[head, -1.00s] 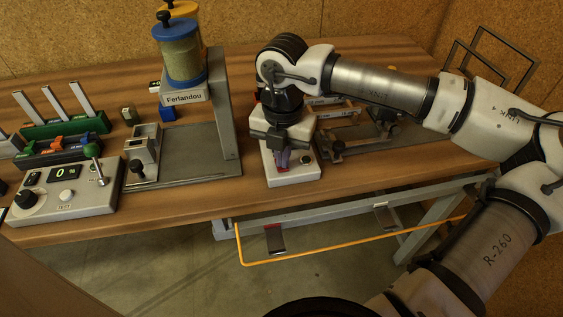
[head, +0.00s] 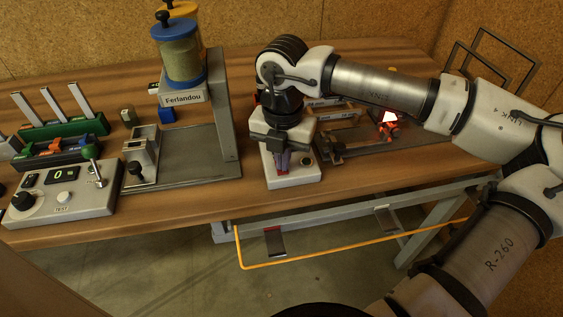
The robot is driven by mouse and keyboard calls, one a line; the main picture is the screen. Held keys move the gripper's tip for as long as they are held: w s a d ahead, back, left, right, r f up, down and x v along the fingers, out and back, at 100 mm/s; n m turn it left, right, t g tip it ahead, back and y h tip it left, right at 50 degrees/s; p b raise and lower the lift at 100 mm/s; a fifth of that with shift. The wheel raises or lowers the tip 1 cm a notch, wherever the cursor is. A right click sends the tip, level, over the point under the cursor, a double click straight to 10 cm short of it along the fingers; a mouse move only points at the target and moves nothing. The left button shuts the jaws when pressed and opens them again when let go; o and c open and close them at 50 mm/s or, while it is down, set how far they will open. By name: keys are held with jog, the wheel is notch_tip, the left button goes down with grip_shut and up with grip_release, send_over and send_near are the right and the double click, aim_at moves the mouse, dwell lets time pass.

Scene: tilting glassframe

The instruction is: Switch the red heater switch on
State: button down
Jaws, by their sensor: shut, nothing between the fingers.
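My gripper (head: 282,170) points straight down at the white control box (head: 309,174) near the table's front edge. Its fingers are shut with nothing between them and reach the top of the box. The red heater switch is mostly hidden by the fingers, and I cannot make out its position.
A tall grey stand with a yellow-green jar (head: 182,63) is left of my gripper. Metal frames (head: 490,60) lean at the back right.

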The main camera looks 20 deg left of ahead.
jog(key=shift+r+p, duration=1.25)
jog(key=shift+r, duration=1.95)
